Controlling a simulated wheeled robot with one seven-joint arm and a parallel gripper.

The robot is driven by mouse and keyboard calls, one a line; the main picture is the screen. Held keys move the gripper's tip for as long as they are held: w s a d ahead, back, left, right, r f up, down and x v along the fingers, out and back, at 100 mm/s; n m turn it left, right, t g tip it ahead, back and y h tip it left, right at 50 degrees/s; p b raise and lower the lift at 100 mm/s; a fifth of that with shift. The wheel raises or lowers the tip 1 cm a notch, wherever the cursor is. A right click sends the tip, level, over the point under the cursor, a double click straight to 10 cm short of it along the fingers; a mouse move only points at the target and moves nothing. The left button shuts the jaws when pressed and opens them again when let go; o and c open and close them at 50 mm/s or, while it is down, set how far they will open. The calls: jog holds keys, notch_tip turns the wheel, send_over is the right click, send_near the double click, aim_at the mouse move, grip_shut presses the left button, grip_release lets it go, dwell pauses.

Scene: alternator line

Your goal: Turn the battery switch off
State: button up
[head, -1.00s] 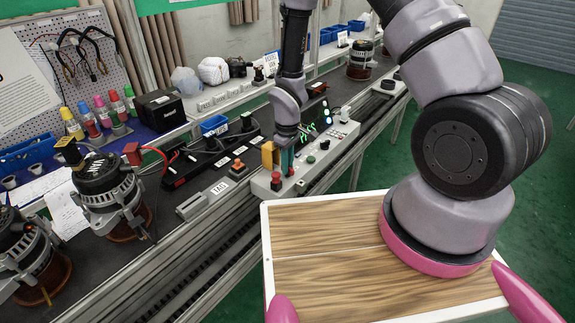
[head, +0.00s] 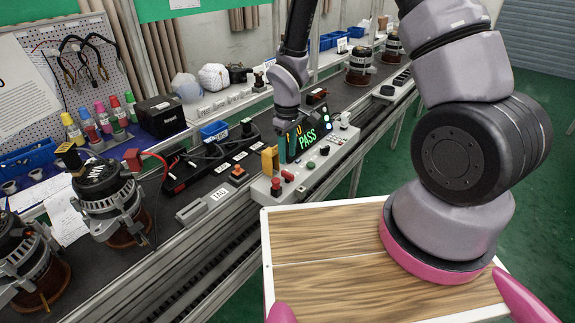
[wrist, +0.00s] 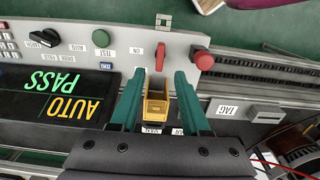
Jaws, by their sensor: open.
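A red lever (wrist: 160,57) stands on the grey control panel (wrist: 180,30), beside an "ON" label, and seems to be the battery switch. It also shows in the head view (head: 288,176). In the wrist view, my gripper (wrist: 159,73) has its two teal fingers spread apart and empty. The lever lies just beyond the fingertips, about midway between them; I cannot tell whether they touch it. A yellow block (wrist: 155,105) shows between the fingers, lower in the picture.
A red mushroom button (wrist: 203,60) is close right of the lever. A lit display (wrist: 60,98) reading "AUTO PASS" is at the left, with a green button (wrist: 101,38) above it. A TAG plate (wrist: 228,110) and alternators (head: 110,195) are along the line.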

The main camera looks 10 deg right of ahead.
jog(key=shift+r, duration=1.85)
jog(key=d+r+m+t, duration=0.1)
jog(key=d+r+m, duration=0.15)
jog(key=r, duration=0.55)
jog(key=s+d+r+m+t, duration=0.1)
jog(key=d+r+m, duration=0.1)
jog(key=d+r, duration=0.35)
jog(key=d+r+m+t, duration=0.1)
jog(key=d+r+m, duration=0.1)
jog(key=r, duration=0.7)
jog(key=s+d+r+m+t+y, duration=0.1)
jog(key=s+d+r+m+t, duration=0.1)
jog(key=s+r, duration=0.5)
jog(key=s+d+r+m+t+y, duration=0.1)
jog(key=s+d+r+m+t, duration=0.1)
jog(key=s+d+r+m, duration=0.2)
jog(key=s+r+m, duration=0.1)
jog(key=s+r, duration=0.2)
jog(key=shift+r, duration=0.35)
